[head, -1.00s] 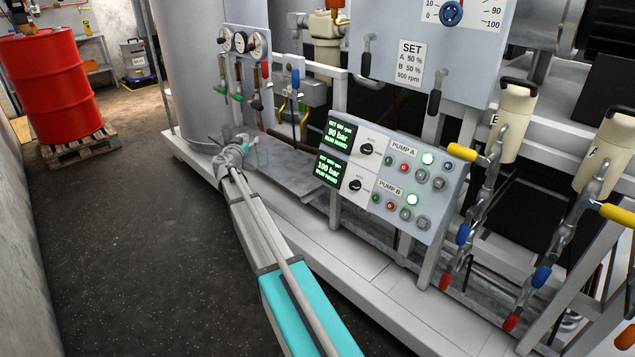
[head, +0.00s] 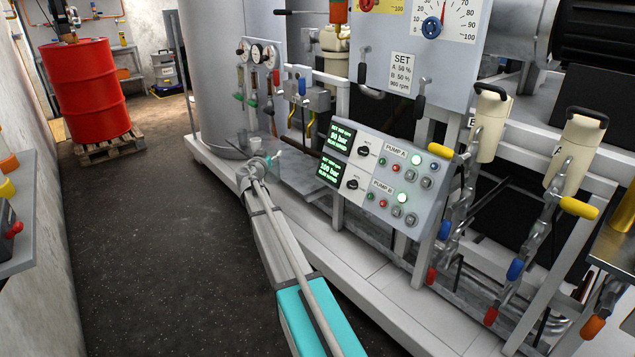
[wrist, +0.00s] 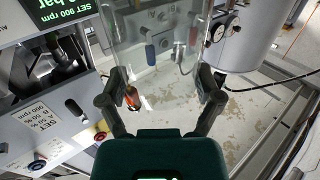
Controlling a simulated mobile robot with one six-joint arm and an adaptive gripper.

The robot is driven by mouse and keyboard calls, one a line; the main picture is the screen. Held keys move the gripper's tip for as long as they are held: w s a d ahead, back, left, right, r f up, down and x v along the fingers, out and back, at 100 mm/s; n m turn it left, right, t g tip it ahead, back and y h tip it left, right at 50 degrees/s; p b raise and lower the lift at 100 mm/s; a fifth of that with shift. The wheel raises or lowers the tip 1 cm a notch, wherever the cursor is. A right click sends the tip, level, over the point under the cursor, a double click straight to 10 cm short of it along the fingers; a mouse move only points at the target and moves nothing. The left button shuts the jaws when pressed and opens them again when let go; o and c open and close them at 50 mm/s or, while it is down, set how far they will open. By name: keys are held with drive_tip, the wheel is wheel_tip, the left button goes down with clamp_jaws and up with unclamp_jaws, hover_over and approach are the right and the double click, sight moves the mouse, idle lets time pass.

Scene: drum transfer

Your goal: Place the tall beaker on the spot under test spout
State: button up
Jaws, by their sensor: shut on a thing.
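My gripper (head: 262,165) is at the end of my arm, low in front of the tap panel. In the wrist view my gripper (wrist: 160,88) has its fingers closed on either side of a clear, tall beaker (wrist: 160,45). Panel lettering and taps show through the glass. In the head view the beaker is too faint to outline clearly. Small taps with green and red handles (head: 253,100) hang below round gauges, above and behind my gripper. I cannot tell which one is the test spout, and the spot under it is not clearly visible.
A pump console (head: 385,180) with lit screens stands right of my gripper. A large grey tank (head: 215,70) stands behind it to the left. A red drum (head: 85,90) sits on a pallet (head: 108,146) at the far left. Dark floor (head: 150,240) is free left of my arm.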

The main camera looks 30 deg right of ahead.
drive_tip(key=shift+s+d, duration=0.1)
drive_tip(key=shift+s, duration=0.05)
drive_tip(key=shift+d, duration=0.3)
